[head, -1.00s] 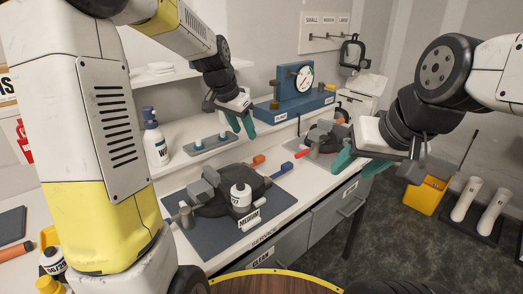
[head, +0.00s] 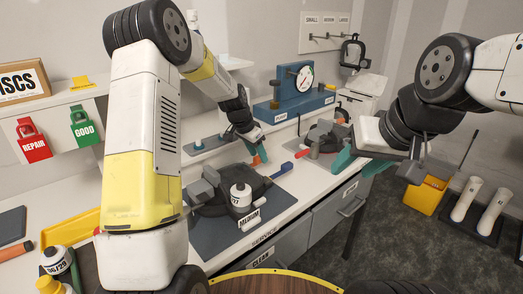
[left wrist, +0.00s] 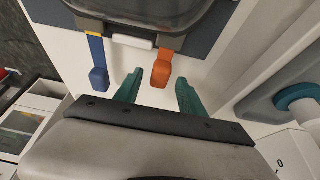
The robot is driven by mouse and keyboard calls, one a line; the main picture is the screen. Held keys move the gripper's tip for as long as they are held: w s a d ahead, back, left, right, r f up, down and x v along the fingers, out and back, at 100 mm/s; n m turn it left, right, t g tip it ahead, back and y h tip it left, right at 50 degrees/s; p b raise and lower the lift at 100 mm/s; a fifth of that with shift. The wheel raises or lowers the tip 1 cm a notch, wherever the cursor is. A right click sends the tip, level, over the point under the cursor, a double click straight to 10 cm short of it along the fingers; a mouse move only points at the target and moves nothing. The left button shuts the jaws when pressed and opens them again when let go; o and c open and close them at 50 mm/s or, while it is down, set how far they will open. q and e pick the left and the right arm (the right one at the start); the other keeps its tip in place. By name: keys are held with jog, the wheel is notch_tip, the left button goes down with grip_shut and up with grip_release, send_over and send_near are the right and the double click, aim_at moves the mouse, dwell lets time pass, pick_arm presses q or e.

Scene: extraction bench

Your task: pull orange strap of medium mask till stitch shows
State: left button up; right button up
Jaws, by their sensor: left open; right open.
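The medium mask (head: 222,190) lies face down on a dark grey mat (head: 215,235) with a "MEDIUM" label (head: 249,217) at its front. Its orange strap (left wrist: 161,70) hangs from the mask edge in the left wrist view, with its free end between my left fingertips. My left gripper (left wrist: 156,90) is open, with one teal finger on each side of the strap and a gap to it. My right gripper (head: 360,150) is open and empty, above the bench's right part.
A second mask (head: 325,135) with a red strap lies farther right on the bench. A yellow bucket (head: 428,194) stands on the floor.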

pick_arm(q)
jog(key=shift+w+d+f, duration=0.1)
jog(key=shift+f, duration=0.2)
grip_shut()
dwell(1.3)
